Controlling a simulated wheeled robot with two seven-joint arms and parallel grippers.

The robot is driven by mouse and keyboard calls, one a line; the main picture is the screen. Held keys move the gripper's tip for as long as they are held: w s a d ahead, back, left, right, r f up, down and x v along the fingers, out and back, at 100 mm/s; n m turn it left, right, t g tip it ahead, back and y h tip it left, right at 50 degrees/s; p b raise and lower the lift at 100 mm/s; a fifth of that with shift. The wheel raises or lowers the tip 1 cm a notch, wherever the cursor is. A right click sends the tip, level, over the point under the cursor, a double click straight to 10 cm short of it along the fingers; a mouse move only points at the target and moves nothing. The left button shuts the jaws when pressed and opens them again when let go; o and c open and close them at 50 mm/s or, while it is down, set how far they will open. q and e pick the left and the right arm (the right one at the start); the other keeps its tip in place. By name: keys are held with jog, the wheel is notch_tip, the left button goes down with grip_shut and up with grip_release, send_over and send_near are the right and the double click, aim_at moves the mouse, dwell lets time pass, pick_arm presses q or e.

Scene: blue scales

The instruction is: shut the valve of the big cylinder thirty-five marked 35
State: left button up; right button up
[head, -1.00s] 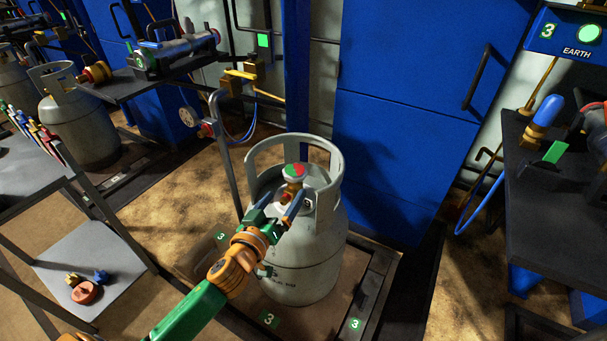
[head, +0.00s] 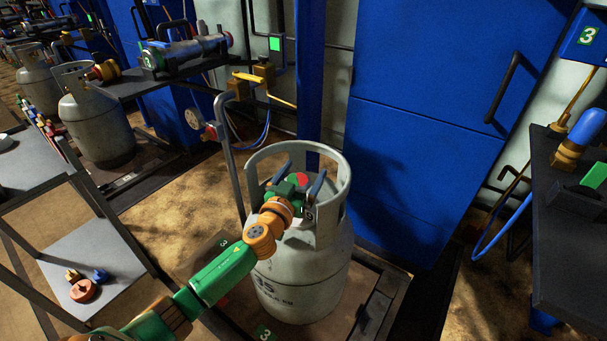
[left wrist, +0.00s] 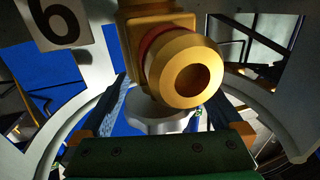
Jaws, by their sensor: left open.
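The big grey cylinder (head: 300,280), marked 35 low on its front, stands upright on a scale platform. A ring-shaped collar (head: 338,165) surrounds its top. My right gripper is out of view.
A curved grey pipe (head: 231,150) with a gauge stands just left of the cylinder. A blue cabinet (head: 430,130) is behind it. A dark bench (head: 570,250) is at right, and a small shelf (head: 90,255) with fittings is at left.

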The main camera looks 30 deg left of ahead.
pick_arm(q)
jog(key=shift+w, duration=0.15)
jog(key=c, duration=1.2)
jog(key=shift+c, duration=0.2)
